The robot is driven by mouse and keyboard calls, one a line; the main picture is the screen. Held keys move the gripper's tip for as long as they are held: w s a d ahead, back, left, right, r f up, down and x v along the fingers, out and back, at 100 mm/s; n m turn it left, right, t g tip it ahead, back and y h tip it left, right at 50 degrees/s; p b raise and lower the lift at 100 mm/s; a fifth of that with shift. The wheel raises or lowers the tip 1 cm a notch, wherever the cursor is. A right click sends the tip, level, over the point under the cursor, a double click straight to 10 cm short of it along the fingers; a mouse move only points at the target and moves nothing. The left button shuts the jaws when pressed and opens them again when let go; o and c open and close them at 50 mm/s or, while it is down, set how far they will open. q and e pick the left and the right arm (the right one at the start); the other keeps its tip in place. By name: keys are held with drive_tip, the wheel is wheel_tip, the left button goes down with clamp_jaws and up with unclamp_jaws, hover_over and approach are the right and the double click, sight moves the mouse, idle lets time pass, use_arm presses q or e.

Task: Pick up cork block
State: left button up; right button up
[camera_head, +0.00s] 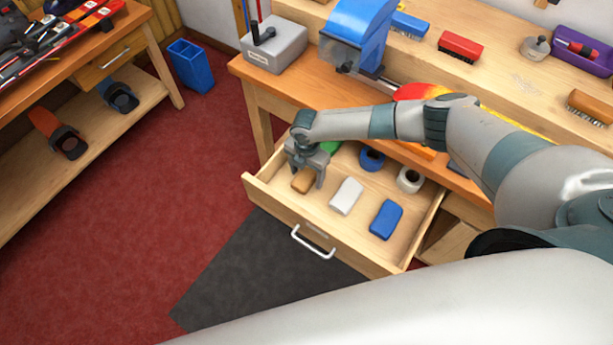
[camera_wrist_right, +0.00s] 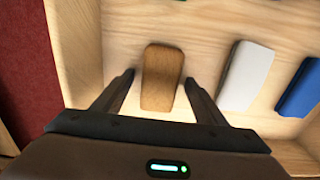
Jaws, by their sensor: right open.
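The cork block (camera_head: 303,181) is a small brown block lying in the left part of the open drawer (camera_head: 326,230). My right gripper (camera_head: 305,180) is over it, pointing down into the drawer. In the right wrist view the cork block (camera_wrist_right: 161,77) lies between the two open fingers of the right gripper (camera_wrist_right: 158,82), with a gap on each side. The fingers do not appear to touch it. My left gripper is not in view.
A white block (camera_head: 346,196) and a blue block (camera_head: 386,219) lie to the right in the drawer. Behind are a green item (camera_head: 330,147), a blue roll (camera_head: 372,158) and a white roll (camera_head: 409,179). The drawer's left wall (camera_wrist_right: 73,50) is close to the left finger.

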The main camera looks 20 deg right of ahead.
sight(306, 175)
idle(0.3)
drive_tip(key=c, duration=1.1)
drive_tip(key=shift+r, duration=0.1)
drive_tip(key=shift+c, duration=0.2)
wheel_tip(306, 175, up, 10)
drive_tip(key=b, duration=0.2)
drive_tip(key=o, duration=0.4)
drive_tip(key=c, duration=0.3)
